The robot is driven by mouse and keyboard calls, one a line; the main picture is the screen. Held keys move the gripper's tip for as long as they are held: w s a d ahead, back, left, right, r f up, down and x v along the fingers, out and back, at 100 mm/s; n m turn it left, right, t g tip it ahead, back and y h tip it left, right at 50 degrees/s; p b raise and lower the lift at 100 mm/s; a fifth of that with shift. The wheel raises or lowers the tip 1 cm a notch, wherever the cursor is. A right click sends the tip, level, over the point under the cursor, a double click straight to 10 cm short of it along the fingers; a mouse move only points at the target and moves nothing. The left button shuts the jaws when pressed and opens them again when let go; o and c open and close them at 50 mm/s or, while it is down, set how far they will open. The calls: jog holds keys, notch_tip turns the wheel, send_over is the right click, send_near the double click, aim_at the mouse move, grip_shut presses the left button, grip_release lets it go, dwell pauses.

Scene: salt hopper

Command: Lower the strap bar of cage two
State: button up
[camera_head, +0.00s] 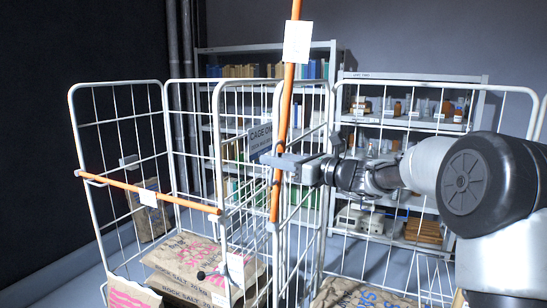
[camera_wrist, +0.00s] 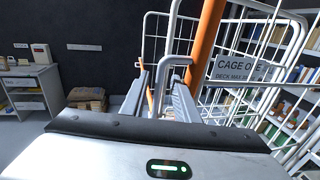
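An orange strap bar (camera_head: 288,95) stands nearly upright where the two cages meet, with a white tag (camera_head: 297,42) near its top. It also shows in the wrist view (camera_wrist: 206,32). My gripper (camera_head: 275,161) is level with its lower part, reaching in from the right. In the wrist view my two fingers (camera_wrist: 161,85) are apart, with a bent grey handle (camera_wrist: 163,75) between them. I see no clear contact with either finger. The right cage (camera_head: 345,200) is partly hidden by my arm. Its number is not readable here.
The left cage (camera_head: 165,130) has another orange bar (camera_head: 150,194) lying across its front, and salt sacks (camera_head: 200,262) inside. A "CAGE ONE" sign (camera_head: 260,137) hangs on the mesh near the upright bar. Shelves (camera_head: 410,80) stand behind. A side bench (camera_wrist: 32,90) shows at left.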

jog(key=shift+w+a, duration=0.2)
jog(key=shift+a, duration=0.2)
jog(key=shift+c, duration=0.4)
grip_shut()
jog(key=shift+d, duration=0.15)
